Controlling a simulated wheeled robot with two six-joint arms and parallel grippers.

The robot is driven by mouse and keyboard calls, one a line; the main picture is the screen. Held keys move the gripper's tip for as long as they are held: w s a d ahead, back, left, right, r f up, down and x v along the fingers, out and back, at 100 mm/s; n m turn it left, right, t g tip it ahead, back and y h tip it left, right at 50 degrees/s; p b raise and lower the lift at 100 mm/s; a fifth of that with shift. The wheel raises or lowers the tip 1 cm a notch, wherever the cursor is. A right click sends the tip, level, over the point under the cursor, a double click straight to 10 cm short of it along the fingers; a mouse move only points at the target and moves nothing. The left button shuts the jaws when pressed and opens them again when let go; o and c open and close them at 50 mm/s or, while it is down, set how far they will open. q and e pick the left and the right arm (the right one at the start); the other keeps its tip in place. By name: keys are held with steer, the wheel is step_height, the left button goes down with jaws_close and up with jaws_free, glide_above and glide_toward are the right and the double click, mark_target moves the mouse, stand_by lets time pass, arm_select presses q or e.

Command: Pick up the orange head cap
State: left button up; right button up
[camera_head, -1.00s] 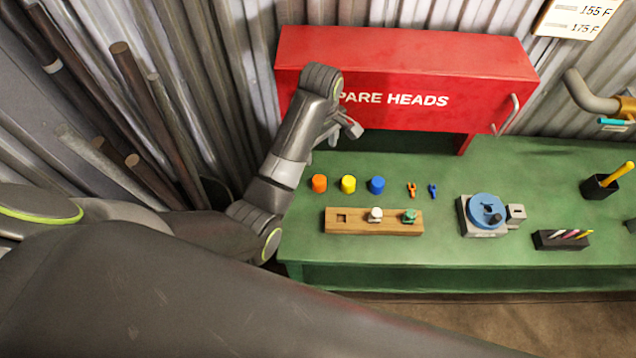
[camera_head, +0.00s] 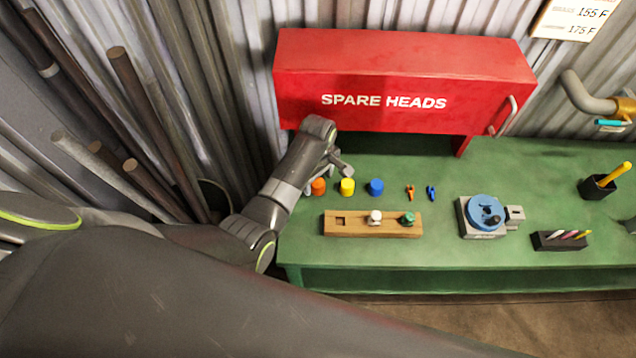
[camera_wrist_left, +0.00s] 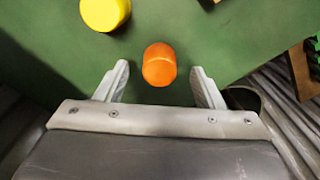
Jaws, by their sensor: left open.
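The orange head cap (camera_head: 318,187) stands on the green bench at the left end of a row of caps, partly hidden by my left gripper in the head view. My left gripper (camera_head: 327,183) is at the cap. In the left wrist view the orange cap (camera_wrist_left: 159,65) shows between and a little beyond the fingertips of the open left gripper (camera_wrist_left: 158,78), with a gap on each side. Whether the fingers are at the cap's height I cannot tell. My right gripper is not in view.
A yellow cap (camera_head: 347,187) and a blue cap (camera_head: 376,187) stand to the right. A wooden block (camera_head: 345,229) with a white and a green head lies in front. The red SPARE HEADS cabinet (camera_head: 405,85) overhangs behind. A blue-topped device (camera_head: 485,213) stands further right.

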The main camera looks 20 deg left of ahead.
arm_select(q)
steer(key=shift+f, duration=1.15)
steer(key=c, duration=1)
